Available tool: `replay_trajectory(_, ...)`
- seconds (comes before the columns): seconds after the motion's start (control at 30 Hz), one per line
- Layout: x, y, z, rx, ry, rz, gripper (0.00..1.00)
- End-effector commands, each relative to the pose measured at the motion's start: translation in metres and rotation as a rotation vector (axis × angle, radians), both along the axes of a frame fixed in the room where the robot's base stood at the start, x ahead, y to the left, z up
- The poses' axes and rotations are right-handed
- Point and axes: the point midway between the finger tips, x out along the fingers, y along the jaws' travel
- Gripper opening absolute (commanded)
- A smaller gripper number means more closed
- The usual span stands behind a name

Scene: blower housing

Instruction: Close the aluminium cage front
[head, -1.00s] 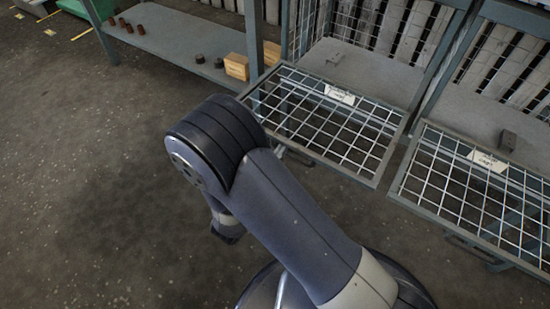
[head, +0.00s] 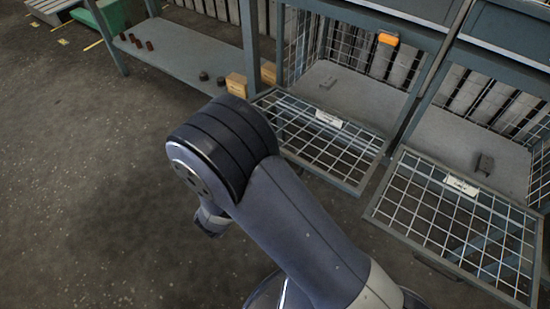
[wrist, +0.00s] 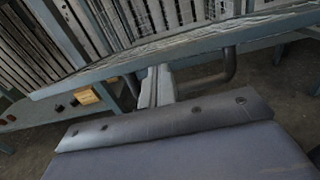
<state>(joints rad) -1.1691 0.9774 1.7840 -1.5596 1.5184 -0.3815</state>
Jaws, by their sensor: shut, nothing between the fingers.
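Two wire-mesh cage fronts hang folded down in the head view: a left one (head: 325,145) and a right one (head: 450,228). Each has a white label, too small to read, so I cannot tell which is aluminium. In the wrist view my gripper (wrist: 155,82) is shut and empty. It is at the edge bar of a mesh front (wrist: 190,45), close to its bent handle (wrist: 228,68). I cannot tell whether it touches. The left front looks slightly raised.
A grey shelf (head: 185,50) with small dark-brown cylinders and wooden blocks (head: 236,84) stands left of the cages. An orange piece (head: 388,39) is at the left cage's upper opening. The concrete floor at left is clear.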

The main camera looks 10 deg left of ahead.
Motion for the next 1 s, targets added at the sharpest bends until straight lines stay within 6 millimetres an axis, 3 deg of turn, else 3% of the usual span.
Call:
replay_trajectory(0.03, 0.002, 0.002, 0.019, -0.001, -0.002, 0.0, 0.0)
replay_trajectory(0.1, 0.004, 0.003, 0.031, 0.019, 0.032, -0.001, 0.0)
replay_trajectory(0.47, 0.024, -0.001, 0.087, 0.092, 0.21, -0.002, 0.0)
replay_trajectory(1.0, 0.069, -0.02, 0.16, 0.202, 0.475, -0.003, 0.0)
